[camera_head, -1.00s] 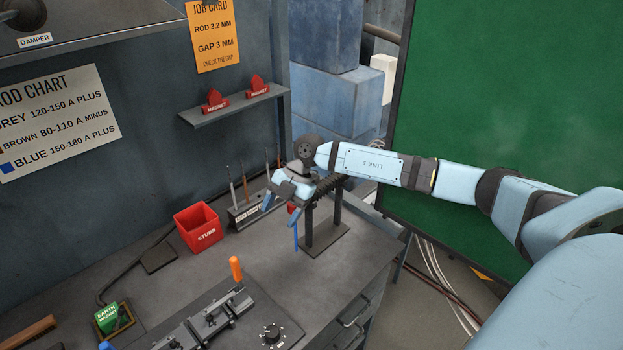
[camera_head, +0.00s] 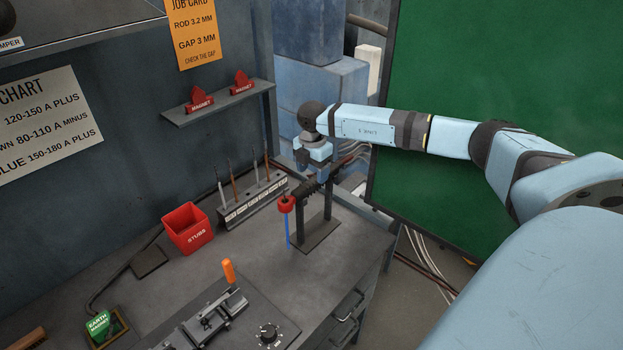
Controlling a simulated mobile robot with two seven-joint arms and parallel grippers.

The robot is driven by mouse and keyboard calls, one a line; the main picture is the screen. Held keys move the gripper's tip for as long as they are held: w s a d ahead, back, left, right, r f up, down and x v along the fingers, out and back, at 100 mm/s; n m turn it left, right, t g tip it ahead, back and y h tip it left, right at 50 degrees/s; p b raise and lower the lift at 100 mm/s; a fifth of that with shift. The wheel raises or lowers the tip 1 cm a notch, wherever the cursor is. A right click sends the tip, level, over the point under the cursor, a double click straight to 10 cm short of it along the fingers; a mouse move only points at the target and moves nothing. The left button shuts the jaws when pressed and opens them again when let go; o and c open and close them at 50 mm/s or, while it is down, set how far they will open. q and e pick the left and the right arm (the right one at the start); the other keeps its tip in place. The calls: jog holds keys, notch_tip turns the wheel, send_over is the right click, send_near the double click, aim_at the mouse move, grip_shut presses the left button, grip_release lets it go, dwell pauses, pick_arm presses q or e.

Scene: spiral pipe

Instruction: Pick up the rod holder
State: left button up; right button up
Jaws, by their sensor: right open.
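The rod holder (camera_head: 287,203) has a red head with a blue rod hanging down from it and a dark ribbed handle running back to the right. It rests across the two posts of a dark stand (camera_head: 328,206) on the bench. My right gripper (camera_head: 312,174) is open, above and just behind the red head, over the ribbed handle. It holds nothing that I can see. Its fingertips are small and partly lost against the dark handle, so contact cannot be told. My left gripper is not in view.
A rack with several upright rods (camera_head: 252,205) stands behind the holder, and a red stubs box (camera_head: 187,230) is to its left. A clamp fixture with an orange handle (camera_head: 229,271) lies in front. A green screen (camera_head: 480,100) stands at the right.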

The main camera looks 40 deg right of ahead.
aim_at(311, 181)
jog(key=shift+f, duration=0.3)
jog(key=f, duration=0.1)
jog(key=f+b, duration=0.2)
jog(key=f, duration=0.1)
jog(key=shift+w+a+f, duration=0.1)
jog(key=shift+w+a, duration=0.05)
jog(key=shift+w, duration=0.1)
jog(key=shift+f+b, duration=0.25)
jog(key=shift+b, duration=0.05)
jog(key=shift+r, duration=0.1)
jog(key=shift+c, duration=0.7)
jog(key=c, duration=0.9)
